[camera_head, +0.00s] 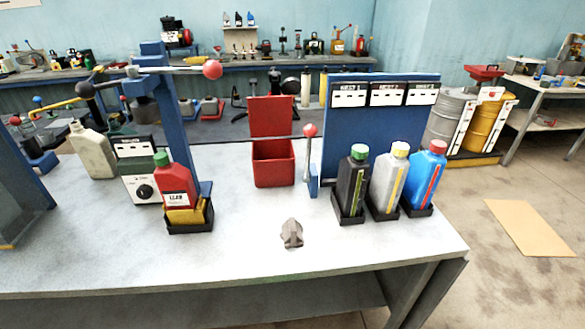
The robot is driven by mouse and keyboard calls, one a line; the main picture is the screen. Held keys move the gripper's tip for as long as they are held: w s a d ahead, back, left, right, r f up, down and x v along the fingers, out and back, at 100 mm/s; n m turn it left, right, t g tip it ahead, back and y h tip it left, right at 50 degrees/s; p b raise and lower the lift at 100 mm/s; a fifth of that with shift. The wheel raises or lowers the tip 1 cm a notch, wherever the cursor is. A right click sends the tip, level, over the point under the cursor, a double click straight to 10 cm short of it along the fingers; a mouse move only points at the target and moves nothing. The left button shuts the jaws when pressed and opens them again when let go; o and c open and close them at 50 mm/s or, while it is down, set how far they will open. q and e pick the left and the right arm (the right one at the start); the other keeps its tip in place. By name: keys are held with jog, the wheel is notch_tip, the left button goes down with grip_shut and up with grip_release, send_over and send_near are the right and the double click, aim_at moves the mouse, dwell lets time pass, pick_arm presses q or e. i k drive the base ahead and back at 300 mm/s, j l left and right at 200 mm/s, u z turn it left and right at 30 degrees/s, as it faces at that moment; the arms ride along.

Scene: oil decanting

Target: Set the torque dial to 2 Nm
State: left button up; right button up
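A red bottle with a green cap (175,183) stands just right of the dial, in a black holder, and partly overlaps the box's right side. Neither of my grippers is in view.
A blue press column with a red-knobbed lever (212,69) rises behind the box. A beige bottle (92,150) stands to its left. An open red bin (273,163), a small grey object (291,233) and several bottles in black holders are rightward. The front tabletop is mostly clear.

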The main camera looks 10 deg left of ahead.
aim_at(145, 191)
jog(key=u, duration=1.2)
